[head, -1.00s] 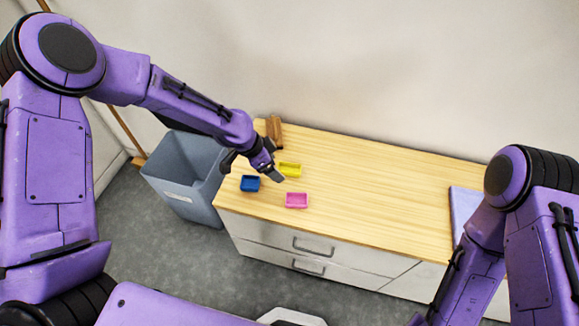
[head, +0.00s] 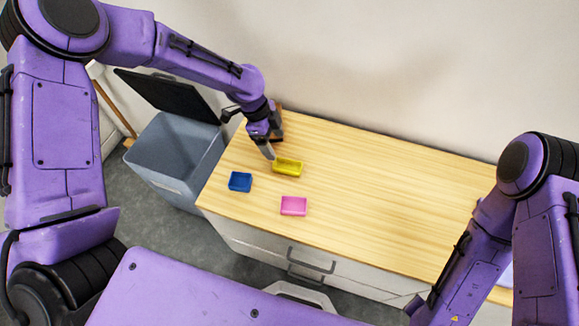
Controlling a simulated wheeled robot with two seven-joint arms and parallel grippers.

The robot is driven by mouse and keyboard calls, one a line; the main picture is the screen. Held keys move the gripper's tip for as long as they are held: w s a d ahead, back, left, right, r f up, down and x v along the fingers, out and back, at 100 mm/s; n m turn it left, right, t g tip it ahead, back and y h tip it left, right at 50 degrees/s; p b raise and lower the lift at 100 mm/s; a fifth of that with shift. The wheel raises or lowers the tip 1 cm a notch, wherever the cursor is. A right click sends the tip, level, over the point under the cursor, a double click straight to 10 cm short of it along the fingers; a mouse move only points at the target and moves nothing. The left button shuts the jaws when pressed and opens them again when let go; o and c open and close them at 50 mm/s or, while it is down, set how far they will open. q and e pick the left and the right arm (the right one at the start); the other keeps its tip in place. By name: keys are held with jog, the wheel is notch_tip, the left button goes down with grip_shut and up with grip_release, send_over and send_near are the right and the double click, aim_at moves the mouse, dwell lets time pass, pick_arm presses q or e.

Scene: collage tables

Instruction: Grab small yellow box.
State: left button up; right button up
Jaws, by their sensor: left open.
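The small yellow box (head: 288,168) is an open-topped tray on the wooden tabletop, left of the middle of the head view. My left gripper (head: 268,150) is open, pointing down at the left end of the yellow box. I cannot tell whether a finger touches the box or whether the box lies between the fingers. My right arm comes in at the right, but its gripper is out of the picture.
A blue box (head: 240,182) and a pink box (head: 293,206) lie nearer the front edge of the wooden-topped cabinet (head: 380,190). A brown object (head: 278,114) stands behind my left gripper. A grey bin (head: 172,160) with a raised dark lid is at the left. The tabletop's middle is clear.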

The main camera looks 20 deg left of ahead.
pick_arm(q)
send_near(286, 163)
jog(key=shift+s+d+f+p, duration=0.15)
jog(key=shift+s+d+f, duration=0.05)
jog(key=shift+s+d, duration=0.25)
jog(key=shift+s+d+f+p, duration=0.15)
jog(key=shift+s+d+f, duration=0.05)
jog(key=shift+s+d, duration=0.25)
jog(key=shift+d+f, duration=0.15)
jog(key=shift+f, duration=0.2)
jog(key=p+x, duration=0.1)
jog(key=x, duration=0.3)
jog(key=shift+d+f, duration=0.2)
jog(key=shift+f, duration=0.15)
jog(key=c, duration=1.1)
